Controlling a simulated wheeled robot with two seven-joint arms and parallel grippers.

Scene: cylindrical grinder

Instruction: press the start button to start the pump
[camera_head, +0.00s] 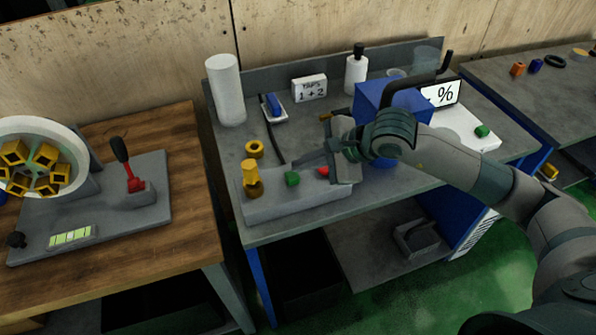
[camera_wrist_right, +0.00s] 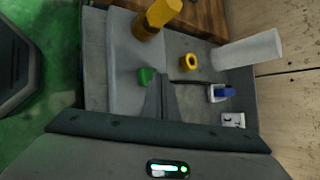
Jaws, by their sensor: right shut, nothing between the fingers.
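A grey control box (camera_head: 300,203) lies at the front of the grey workbench. On it are a green button (camera_head: 292,178), a red button (camera_head: 323,171) and a yellow knob (camera_head: 251,175). My right gripper (camera_head: 303,162) is shut and empty, with its fingers pointing left beside the green button. In the right wrist view the closed fingertips (camera_wrist_right: 158,80) appear right next to the green button (camera_wrist_right: 147,75); I cannot tell whether they touch it. The gripper body partly covers the box's right end. My left gripper is not in view.
Behind the box are a yellow ring (camera_head: 254,149), a white cylinder (camera_head: 225,90), a blue-topped device (camera_head: 274,106) and a "TAPS 1 + 2" sign (camera_head: 309,88). A blue box (camera_head: 388,95) stands close beyond my right wrist. A wooden table (camera_head: 180,145) is at left.

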